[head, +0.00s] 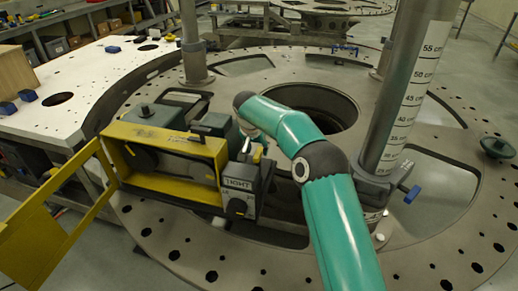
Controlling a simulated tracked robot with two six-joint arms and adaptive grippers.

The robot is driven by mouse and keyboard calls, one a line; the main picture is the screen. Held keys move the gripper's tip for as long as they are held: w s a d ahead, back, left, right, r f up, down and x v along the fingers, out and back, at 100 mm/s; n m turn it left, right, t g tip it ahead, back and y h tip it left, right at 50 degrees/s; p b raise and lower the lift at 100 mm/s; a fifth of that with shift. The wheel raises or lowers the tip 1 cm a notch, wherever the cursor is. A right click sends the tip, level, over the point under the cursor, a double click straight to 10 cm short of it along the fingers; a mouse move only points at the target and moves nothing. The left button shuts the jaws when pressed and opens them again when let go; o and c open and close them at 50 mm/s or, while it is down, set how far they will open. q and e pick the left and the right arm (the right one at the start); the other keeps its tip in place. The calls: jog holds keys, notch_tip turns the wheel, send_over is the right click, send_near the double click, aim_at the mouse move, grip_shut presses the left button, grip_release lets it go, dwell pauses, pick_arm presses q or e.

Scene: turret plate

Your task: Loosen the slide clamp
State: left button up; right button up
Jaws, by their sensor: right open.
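My right arm comes in from the bottom and bends back to the left over the plate. My right gripper (252,152) is just above and behind the clamp block, small and partly hidden by dark parts; it is open, and nothing shows between its fingers. Whether it touches the block cannot be told. My left gripper is not in view.
The round turret plate (440,262) has many holes and a large central opening (335,108). A graduated post (405,90) stands right of my arm, with a blue-handled clamp (411,194) at its base. The yellow frame's open door (45,240) sticks out left.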

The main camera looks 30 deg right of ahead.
jog(key=shift+x, duration=1.25)
jog(key=shift+r, duration=0.1)
grip_shut()
